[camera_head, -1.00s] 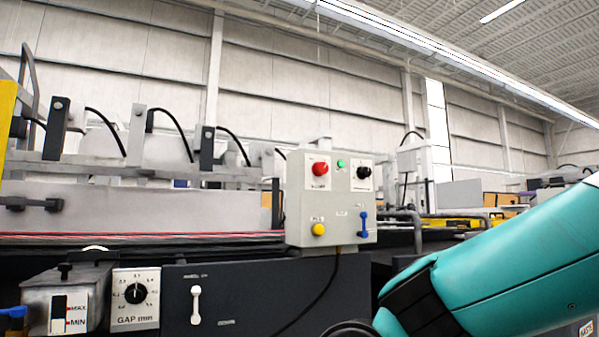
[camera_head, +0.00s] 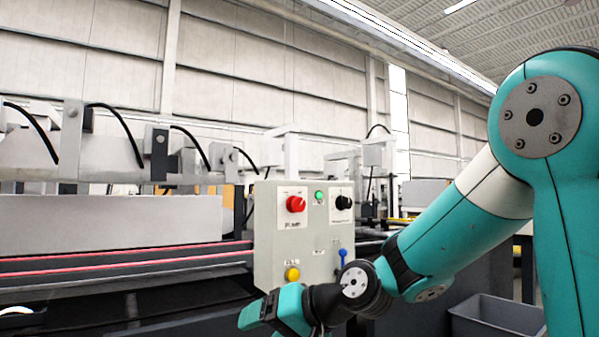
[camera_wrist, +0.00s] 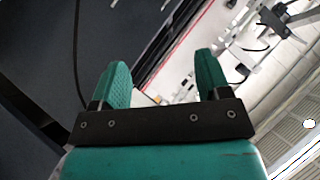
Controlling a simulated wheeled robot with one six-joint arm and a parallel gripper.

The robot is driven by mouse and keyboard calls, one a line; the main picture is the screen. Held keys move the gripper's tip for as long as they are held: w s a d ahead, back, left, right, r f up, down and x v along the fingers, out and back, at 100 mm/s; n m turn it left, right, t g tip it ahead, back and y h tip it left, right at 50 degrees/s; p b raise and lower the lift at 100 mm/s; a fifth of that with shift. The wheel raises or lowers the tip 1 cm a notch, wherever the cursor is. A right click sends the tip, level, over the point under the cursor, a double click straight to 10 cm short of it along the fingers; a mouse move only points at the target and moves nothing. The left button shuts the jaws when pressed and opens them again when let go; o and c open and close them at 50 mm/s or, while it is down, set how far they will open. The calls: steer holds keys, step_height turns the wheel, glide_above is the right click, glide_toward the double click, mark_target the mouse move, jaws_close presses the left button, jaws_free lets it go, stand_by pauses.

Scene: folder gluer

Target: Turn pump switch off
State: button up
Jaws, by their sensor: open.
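A light grey control box (camera_head: 265,232) stands in the middle of the head view. A red knob (camera_head: 296,204) is at its upper left, over a label that seems to read PUMP. Its setting is too small to tell. A green button (camera_head: 319,195), a black knob (camera_head: 343,202), a yellow button (camera_head: 292,274) and a blue lever (camera_head: 343,257) are on the same face. My gripper (camera_head: 250,316) is below the box's front, apart from the red knob. In the wrist view its two teal fingers (camera_wrist: 162,66) are spread with nothing between them.
The machine's long grey beam (camera_head: 110,220) and red-edged rails run left of the box. A grey bin (camera_head: 495,318) stands low at the right. In the wrist view a dark panel and a cable (camera_wrist: 76,50) lie beyond the fingers.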

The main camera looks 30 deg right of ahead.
steer(key=w+d+r+m+t+h+p, duration=0.2)
steer(key=w+d+r+m+t+p, duration=0.3)
steer(key=d+r, duration=0.6)
steer(key=m+t+h+p, duration=0.3)
steer(key=m+h+p, duration=0.1)
steer(key=m+p, duration=0.1)
glide_toward(300, 205)
steer(key=w+p, duration=0.1)
steer(key=w, duration=0.2)
steer(key=w+p, duration=0.2)
steer(key=w, duration=0.2)
steer(key=w+p, duration=0.2)
steer(key=w, duration=0.1)
steer(key=shift+w+a, duration=0.3)
steer(key=shift+w, duration=0.05)
steer(key=shift+c, duration=0.2)
steer(key=c, duration=0.9)
